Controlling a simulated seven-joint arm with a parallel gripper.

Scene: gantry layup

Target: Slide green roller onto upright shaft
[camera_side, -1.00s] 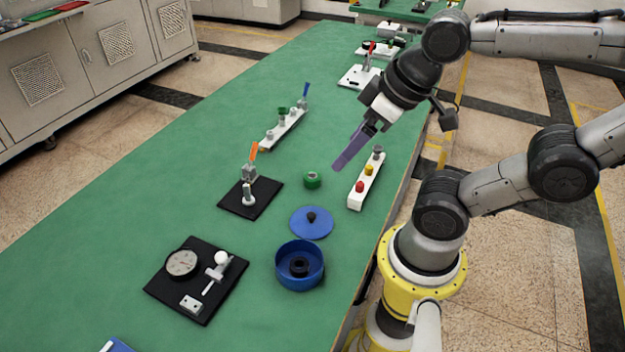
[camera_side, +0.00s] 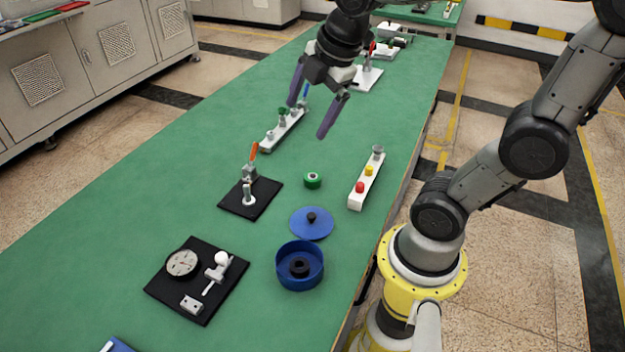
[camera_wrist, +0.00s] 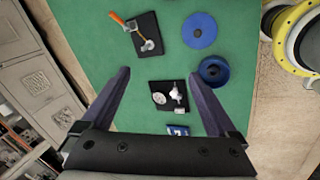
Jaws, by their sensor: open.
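The green roller (camera_side: 312,181), a short ring with a pale centre, lies on the green table in the side view. I do not see it in the wrist view. A short upright metal shaft (camera_side: 248,197) stands on a black plate (camera_side: 263,203) to the roller's left, beside an orange-handled clamp (camera_side: 252,160). The shaft (camera_wrist: 148,45) also shows in the wrist view. My gripper (camera_side: 306,121) is open and empty, high above the table and up the picture from the roller. Its spread fingers (camera_wrist: 159,73) frame bare table and part of the dial plate in the wrist view.
A white block with red and yellow buttons (camera_side: 357,202) stands right of the roller. A blue lid (camera_side: 306,229) and blue round container (camera_side: 291,281) are below it. A black plate with a dial gauge (camera_side: 182,263) is lower left. A white strip with pegs (camera_side: 290,124) is farther back.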

